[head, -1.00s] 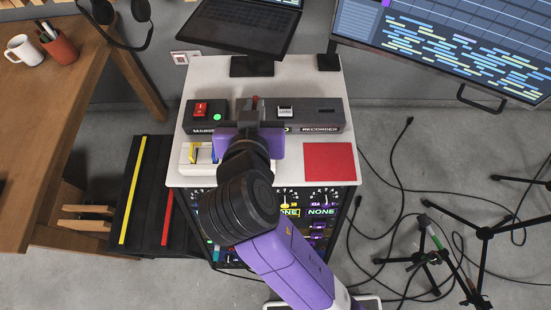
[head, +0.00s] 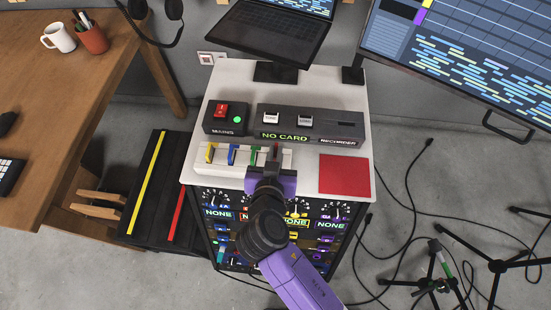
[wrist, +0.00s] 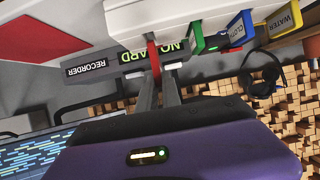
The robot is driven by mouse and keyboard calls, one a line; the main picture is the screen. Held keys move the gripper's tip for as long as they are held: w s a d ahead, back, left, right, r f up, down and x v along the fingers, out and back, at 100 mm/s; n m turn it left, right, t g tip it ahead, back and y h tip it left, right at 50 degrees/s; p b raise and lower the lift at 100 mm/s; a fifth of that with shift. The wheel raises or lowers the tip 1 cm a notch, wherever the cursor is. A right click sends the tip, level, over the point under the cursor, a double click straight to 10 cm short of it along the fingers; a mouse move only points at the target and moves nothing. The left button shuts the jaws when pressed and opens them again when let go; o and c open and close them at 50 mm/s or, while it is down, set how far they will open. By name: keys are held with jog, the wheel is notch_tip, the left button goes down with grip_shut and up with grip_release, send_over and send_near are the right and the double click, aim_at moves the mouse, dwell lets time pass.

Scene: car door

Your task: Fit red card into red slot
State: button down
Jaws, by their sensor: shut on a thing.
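My gripper (head: 270,180) is at the front edge of the white card rack (head: 203,160), near its right end. It is shut on the red card (wrist: 153,52), a thin red strip between the two fingers in the wrist view. Only a sliver of the card shows in the head view, above the fingers. I cannot tell whether the card sits in the rack or just in front of it. Yellow (head: 210,153), blue (head: 232,154) and green (head: 254,156) cards stand in the rack to the left. I cannot make out the red slot; my arm hides part of the front panel.
Behind the rack are the mains box (head: 225,117) and the recorder (head: 340,126), whose sign reads NO CARD. A flat red square (head: 345,174) lies to the right on the white top. The front panel (head: 225,213) below has dials and NONE displays.

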jog(key=shift+f, duration=1.7)
jog(key=shift+f+b, duration=0.25)
jog(key=shift+b, duration=0.05)
jog(key=c, duration=1.5)
grip_release()
jog(key=shift+r, duration=0.1)
jog(key=shift+c, duration=0.2)
jog(key=shift+r, duration=0.1)
jog(key=shift+s+r, duration=0.15)
jog(key=v, duration=1.1)
jog(key=shift+s, duration=0.3)
jog(key=shift+r, duration=0.1)
